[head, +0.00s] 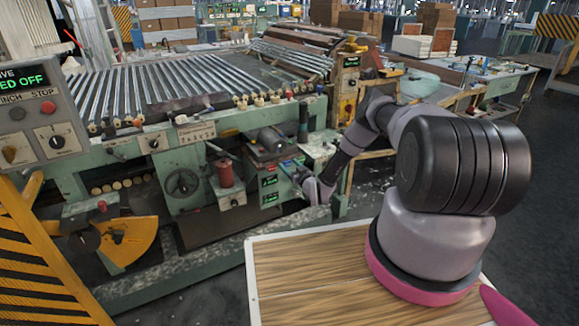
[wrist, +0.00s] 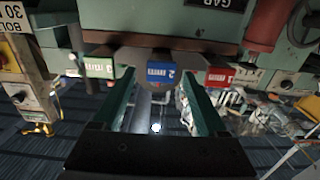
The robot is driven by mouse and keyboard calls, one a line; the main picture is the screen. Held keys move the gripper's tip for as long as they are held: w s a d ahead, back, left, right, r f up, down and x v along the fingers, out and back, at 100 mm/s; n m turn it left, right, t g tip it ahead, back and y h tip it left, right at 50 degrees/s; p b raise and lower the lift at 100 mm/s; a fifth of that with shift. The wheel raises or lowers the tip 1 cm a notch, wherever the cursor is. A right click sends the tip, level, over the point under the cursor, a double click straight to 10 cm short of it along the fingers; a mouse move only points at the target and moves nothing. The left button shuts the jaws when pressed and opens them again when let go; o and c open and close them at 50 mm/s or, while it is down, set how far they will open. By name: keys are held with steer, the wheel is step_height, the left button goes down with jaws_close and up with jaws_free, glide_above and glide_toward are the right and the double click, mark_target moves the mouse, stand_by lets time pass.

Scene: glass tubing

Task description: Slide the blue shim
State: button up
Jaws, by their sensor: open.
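The blue shim (wrist: 160,75), marked 2 mm, shows in the wrist view as a tab below the edge of a green machine housing (wrist: 170,28). It sits between a green 3 mm tab (wrist: 100,68) and a red 1 mm tab (wrist: 219,76). My gripper (wrist: 157,84) is open, with one green finger on each side of the blue tab. I cannot tell whether either finger touches it. In the head view my gripper (head: 298,174) is at the front of the machine; the blue shim cannot be made out clearly there.
The green machine carries a rack of glass tubes (head: 170,85). A red cylinder (head: 224,173) and a black handwheel (head: 182,183) stand left of my gripper. A control box (head: 40,115) and a yellow-black striped barrier (head: 35,265) are at the far left.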

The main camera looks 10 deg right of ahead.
steer(key=v, duration=1)
steer(key=shift+s+d, duration=0.15)
steer(key=shift+s, duration=0.25)
